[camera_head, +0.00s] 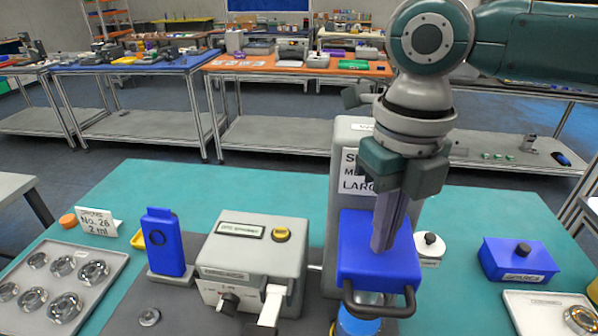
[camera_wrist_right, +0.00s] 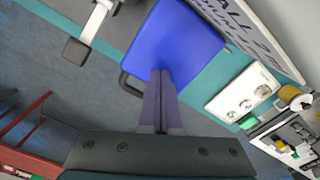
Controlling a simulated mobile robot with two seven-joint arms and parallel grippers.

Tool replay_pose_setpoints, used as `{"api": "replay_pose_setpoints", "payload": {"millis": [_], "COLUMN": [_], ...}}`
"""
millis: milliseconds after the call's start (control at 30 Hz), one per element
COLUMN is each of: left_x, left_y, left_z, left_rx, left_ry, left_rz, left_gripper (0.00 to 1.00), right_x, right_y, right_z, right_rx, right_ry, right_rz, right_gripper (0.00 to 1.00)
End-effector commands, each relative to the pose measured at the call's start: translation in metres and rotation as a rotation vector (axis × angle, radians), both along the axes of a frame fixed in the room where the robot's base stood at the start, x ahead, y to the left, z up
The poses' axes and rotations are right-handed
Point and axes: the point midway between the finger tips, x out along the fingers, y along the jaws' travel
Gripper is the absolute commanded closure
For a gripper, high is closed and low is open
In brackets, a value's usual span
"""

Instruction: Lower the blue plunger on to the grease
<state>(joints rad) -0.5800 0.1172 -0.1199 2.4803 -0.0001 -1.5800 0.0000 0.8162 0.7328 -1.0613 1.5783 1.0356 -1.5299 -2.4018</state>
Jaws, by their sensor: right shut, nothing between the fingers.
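The blue plunger head (camera_head: 365,262) is a blue block with a dark bar handle (camera_head: 380,303) at its front, on a grey upright press (camera_head: 352,135). The wrist view shows its flat blue top (camera_wrist_right: 175,35). My right gripper (camera_head: 382,247) comes down from above, its fingers shut and empty. The fingertips are at the blue top; whether they touch or hover just above, I cannot tell. In the wrist view the closed fingers (camera_wrist_right: 161,75) overlap the blue top. A blue cylinder (camera_head: 357,322) shows below the head. I cannot make out any grease. My left gripper is out of view.
A grey box machine (camera_head: 252,255) and a blue upright device (camera_head: 165,240) stand left of the press. A tray of metal rings (camera_head: 110,262) is at the far left. A blue box with a black knob (camera_head: 518,262) and a white tray (camera_head: 530,310) are at right.

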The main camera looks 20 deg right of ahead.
Motion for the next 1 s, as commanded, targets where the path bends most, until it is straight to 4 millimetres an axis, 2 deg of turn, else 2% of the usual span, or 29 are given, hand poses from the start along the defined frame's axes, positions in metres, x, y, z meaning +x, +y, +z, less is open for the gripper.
{"api": "replay_pose_setpoints", "payload": {"millis": [167,767,1000], "left_x": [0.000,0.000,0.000], "left_y": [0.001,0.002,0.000], "left_z": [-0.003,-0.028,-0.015], "left_rx": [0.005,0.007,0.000], "left_ry": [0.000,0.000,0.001], "left_rz": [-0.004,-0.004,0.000], "left_gripper": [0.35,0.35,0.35], "right_x": [0.000,0.000,0.000], "right_y": [0.000,0.000,0.000], "right_z": [-0.004,-0.041,-0.028], "right_rx": [0.000,0.000,0.000], "right_ry": [0.000,0.001,0.000], "right_rz": [0.000,-0.001,0.000], "right_gripper": [1.00,1.00,1.00]}}
